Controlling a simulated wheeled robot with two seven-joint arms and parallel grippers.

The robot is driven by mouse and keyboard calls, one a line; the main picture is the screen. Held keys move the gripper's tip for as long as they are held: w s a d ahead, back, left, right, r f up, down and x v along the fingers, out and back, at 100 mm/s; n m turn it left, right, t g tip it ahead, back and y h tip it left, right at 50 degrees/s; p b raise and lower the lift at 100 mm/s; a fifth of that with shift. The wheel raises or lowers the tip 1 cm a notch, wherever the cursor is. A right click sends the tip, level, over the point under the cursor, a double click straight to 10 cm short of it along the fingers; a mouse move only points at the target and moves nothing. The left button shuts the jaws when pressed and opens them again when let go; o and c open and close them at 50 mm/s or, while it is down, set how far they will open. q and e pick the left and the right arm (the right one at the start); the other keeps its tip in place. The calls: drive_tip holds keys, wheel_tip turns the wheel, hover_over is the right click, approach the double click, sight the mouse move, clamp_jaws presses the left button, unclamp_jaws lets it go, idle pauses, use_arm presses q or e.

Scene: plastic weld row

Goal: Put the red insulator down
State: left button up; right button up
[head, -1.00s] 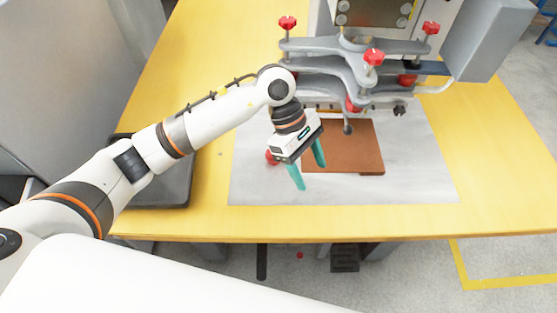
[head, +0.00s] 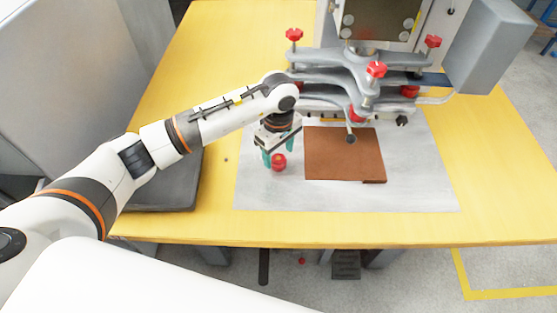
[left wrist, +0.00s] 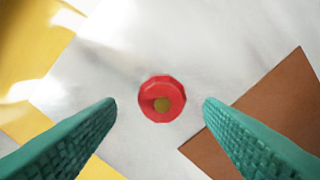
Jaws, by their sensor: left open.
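The red insulator (head: 279,162) is a small red knob standing on the grey-white metal plate (head: 255,190), left of the brown square sheet (head: 345,155). In the left wrist view the insulator (left wrist: 162,99) shows from above with a brass-coloured centre. My left gripper (head: 278,160) is open, with its teal fingers close by the insulator. In the left wrist view the fingers (left wrist: 160,110) lie to either side of it with gaps, and nothing is held. My right gripper is not in view.
A grey welding machine with red knobs (head: 376,69) stands behind the brown sheet and overhangs the plate. A dark tray (head: 165,190) lies at the left of the yellow table (head: 400,228). The plate's front strip is clear.

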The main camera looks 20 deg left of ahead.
sight(278, 158)
use_arm(q)
wheel_tip(278, 158, down, 3)
drive_tip(key=shift+w+f, duration=0.15)
drive_tip(key=shift+f, duration=0.05)
drive_tip(key=shift+c, duration=0.2)
drive_tip(key=c, duration=1.1)
